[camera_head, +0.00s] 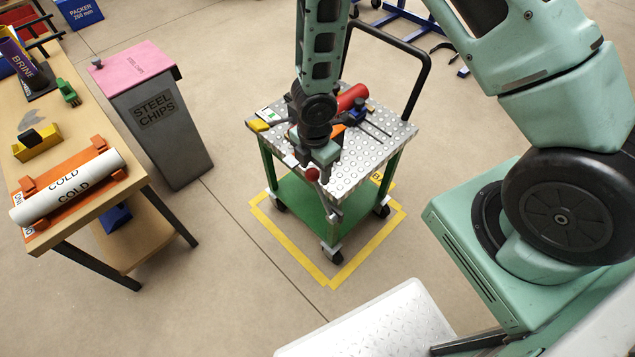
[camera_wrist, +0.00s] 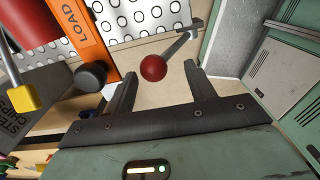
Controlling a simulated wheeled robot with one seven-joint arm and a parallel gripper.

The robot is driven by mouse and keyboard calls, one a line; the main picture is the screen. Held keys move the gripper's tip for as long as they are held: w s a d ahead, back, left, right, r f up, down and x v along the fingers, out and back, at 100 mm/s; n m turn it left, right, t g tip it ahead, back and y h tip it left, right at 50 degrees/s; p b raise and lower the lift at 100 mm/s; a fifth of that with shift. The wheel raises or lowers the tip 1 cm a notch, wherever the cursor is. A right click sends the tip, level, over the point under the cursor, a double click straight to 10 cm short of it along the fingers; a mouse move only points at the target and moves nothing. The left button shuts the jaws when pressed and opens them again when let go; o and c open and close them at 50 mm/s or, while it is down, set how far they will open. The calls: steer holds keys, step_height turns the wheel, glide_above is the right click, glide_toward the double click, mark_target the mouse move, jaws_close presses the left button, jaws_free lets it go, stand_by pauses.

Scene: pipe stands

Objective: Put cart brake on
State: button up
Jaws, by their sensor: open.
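The cart (camera_head: 300,205) has a green frame, a dimpled metal top and a black push handle. It stands on casters inside a yellow floor outline. A brake lever with a red ball knob (camera_head: 312,174) is at the cart's near edge. In the wrist view the red knob (camera_wrist: 153,67) is at the end of a grey lever arm (camera_wrist: 181,43). My gripper (camera_wrist: 161,72) is open, and the knob appears just beyond and between its fingertips, not gripped. In the head view my gripper (camera_head: 319,160) is over the cart's near edge, its fingers partly hidden.
On the cart top lie a red cylinder (camera_head: 352,97), a yellow item (camera_head: 259,126) and an orange part marked LOAD (camera_wrist: 83,40). A grey STEEL CHIPS bin (camera_head: 160,130) stands left. A workbench (camera_head: 75,135) holds a COLD pipe (camera_head: 70,188).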

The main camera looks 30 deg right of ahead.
steer(key=shift+r+p, duration=2.45)
steer(key=shift+r, duration=0.5)
steer(key=shift+f, duration=0.1)
steer(key=shift+r, duration=0.25)
steer(key=s+a+r+m, duration=0.2)
steer(key=r+m, duration=0.1)
steer(key=r, duration=0.5)
steer(key=s+a+r+m, duration=0.2)
steer(key=r+m, duration=0.2)
steer(key=r, duration=0.4)
steer(key=s+a+r+m+p, duration=0.1)
steer(key=s+a+r+m, duration=0.1)
steer(key=s+r+m, duration=0.5)
steer(key=s+r, duration=0.6)
steer(key=s, duration=0.2)
steer(key=shift+a+y+p, duration=0.3)
